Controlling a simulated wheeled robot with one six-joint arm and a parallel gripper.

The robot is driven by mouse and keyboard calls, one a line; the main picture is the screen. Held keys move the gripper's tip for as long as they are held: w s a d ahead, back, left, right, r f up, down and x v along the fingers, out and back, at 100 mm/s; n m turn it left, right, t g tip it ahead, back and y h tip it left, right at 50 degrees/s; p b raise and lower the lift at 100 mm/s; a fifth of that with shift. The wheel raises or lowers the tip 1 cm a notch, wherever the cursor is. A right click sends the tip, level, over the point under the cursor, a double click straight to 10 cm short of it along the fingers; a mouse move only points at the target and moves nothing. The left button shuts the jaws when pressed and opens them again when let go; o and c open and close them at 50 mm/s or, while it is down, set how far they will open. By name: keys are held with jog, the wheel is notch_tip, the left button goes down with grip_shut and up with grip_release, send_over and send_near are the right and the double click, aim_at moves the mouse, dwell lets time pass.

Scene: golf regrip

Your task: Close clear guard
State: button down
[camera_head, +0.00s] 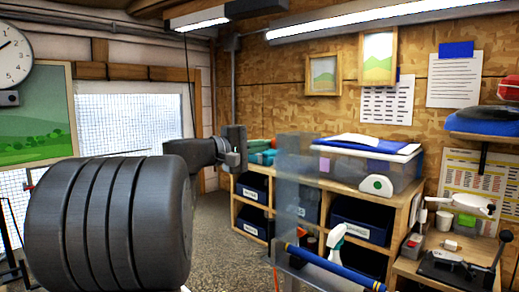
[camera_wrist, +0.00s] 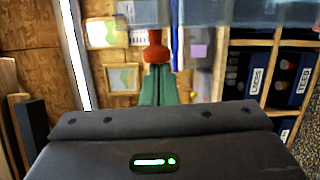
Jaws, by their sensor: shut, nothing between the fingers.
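The clear guard (camera_head: 293,190) is a see-through bluish panel standing upright right of centre in the head view, with the shelving visible through it. Bluish see-through material, likely the same guard (camera_wrist: 250,18), crosses the top of the wrist view. My gripper (camera_head: 241,150) is dark grey and sits just left of the guard's upper part in the head view. It is shut and holds nothing. Whether it touches the guard cannot be told. Its dark body (camera_wrist: 155,145) with a green light fills the bottom of the wrist view; its fingertips are not clear there.
A blue shaft (camera_head: 335,268) slants below the guard. Wooden shelving (camera_head: 402,190) holds dark bins, with a clear lidded box (camera_head: 365,165) on top. A bench (camera_head: 435,275) with a black lever tool stands at lower right. Floor (camera_head: 215,235) is open left of the shelving.

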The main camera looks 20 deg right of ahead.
jog(key=s+d+f+m+y+b, duration=0.1)
jog(key=s+d+f+m+b, duration=0.25)
jog(key=s+b, duration=0.4)
jog(key=s+d+f+m+t+y+b, duration=0.1)
jog(key=s+d+f+m+b, duration=0.25)
jog(key=s+b, duration=0.35)
jog(key=s+d+f+m+y+b, duration=0.1)
jog(key=s+d+f+m+b, duration=0.15)
jog(key=s+m+b, duration=0.4)
jog(key=s+d+f+t+b, duration=0.1)
jog(key=s+f+b, duration=0.5)
jog(key=f, duration=0.4)
jog(key=shift+d+f+m+t+y, duration=0.25)
jog(key=shift+d+m+t+y, duration=0.05)
jog(key=shift+d+m+y, duration=0.1)
jog(key=shift+s+f, duration=0.1)
jog(key=shift+f, duration=0.05)
notch_tip(320, 180, up, 5)
jog(key=p, duration=0.4)
jog(key=v, duration=1)
jog(key=shift+f, duration=0.2)
